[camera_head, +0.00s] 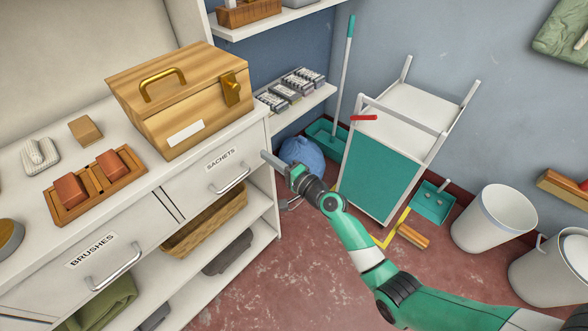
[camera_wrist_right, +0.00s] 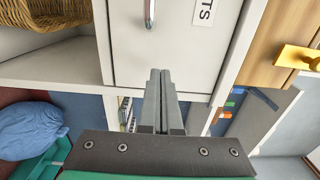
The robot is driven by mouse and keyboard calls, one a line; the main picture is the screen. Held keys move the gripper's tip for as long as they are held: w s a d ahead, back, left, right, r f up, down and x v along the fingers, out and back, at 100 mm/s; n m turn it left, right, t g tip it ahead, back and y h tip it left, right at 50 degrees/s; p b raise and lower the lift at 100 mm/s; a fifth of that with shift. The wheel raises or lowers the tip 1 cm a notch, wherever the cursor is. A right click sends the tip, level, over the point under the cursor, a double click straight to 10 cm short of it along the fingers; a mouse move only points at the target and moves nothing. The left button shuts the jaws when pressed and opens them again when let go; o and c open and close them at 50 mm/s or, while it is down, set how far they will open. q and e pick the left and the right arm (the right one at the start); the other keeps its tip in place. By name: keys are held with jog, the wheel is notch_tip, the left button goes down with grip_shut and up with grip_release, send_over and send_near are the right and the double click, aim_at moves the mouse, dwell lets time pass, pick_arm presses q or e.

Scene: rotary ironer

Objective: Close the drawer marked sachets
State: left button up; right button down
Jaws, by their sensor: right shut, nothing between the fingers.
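The drawer marked SACHETS (camera_head: 196,190) is in the white cabinet, right of the drawer marked BRUSHES (camera_head: 75,278). Its front has a label and a metal bar handle (camera_head: 231,181). Its front looks close to flush; a dark gap shows at its left edge, and I cannot tell exactly how far out it stands. In the right wrist view the drawer front (camera_wrist_right: 170,45) shows with its handle (camera_wrist_right: 149,14) and part of the label. My right gripper (camera_head: 266,157) is shut and empty, with its tips (camera_wrist_right: 159,72) by the front's right edge; contact is unclear. My left gripper is out of view.
A wooden box (camera_head: 200,110) with a brass handle stands on the cabinet top, beside a brick tray (camera_head: 95,187). A wicker basket (camera_head: 205,222) sits on the shelf below. A cart (camera_head: 385,170) and a blue bag (camera_head: 302,156) stand right of the cabinet.

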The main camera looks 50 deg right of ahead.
jog(key=s+p, duration=0.1)
jog(key=s, duration=1)
jog(key=shift+s+a+p, duration=0.25)
jog(key=shift+a+p, duration=0.15)
jog(key=shift+a, duration=0.05)
